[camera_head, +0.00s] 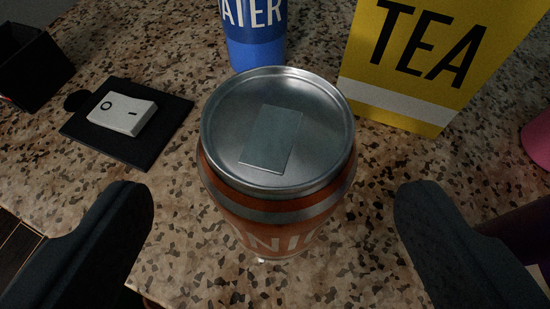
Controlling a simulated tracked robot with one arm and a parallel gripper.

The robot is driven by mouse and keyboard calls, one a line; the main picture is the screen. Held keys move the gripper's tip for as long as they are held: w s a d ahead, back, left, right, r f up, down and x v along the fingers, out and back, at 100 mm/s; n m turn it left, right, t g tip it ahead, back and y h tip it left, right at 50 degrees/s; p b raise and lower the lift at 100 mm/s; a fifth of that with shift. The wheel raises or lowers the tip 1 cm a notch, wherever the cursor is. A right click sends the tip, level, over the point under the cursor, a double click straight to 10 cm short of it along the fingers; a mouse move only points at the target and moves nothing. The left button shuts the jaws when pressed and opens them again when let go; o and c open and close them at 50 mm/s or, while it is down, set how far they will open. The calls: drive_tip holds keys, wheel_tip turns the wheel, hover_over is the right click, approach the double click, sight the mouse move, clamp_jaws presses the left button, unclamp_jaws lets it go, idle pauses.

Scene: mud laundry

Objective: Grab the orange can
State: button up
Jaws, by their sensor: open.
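The orange can (285,215) stands upright on the speckled countertop, in the middle of the view. It has a silver metal lid with a grey rectangular patch on top, and part of its white lettering shows on the side. My gripper (274,200) is open, with one dark finger to the left of the can and the other to the right. There is a gap between each finger and the can, wider on the left finger's lower part. The can's lower part is foreshortened under the lid.
A blue can lettered "ATER" (256,45) stands close behind the orange can. A yellow TEA box (400,60) stands behind to the right. A white switch on a black plate (165,140) lies at left. A black object (30,65) and a pink object (538,138) sit at the edges.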

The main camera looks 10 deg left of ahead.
drive_tip(key=shift+x, duration=2.55)
drive_tip(key=shift+d, duration=0.1)
drive_tip(key=c, duration=1.1)
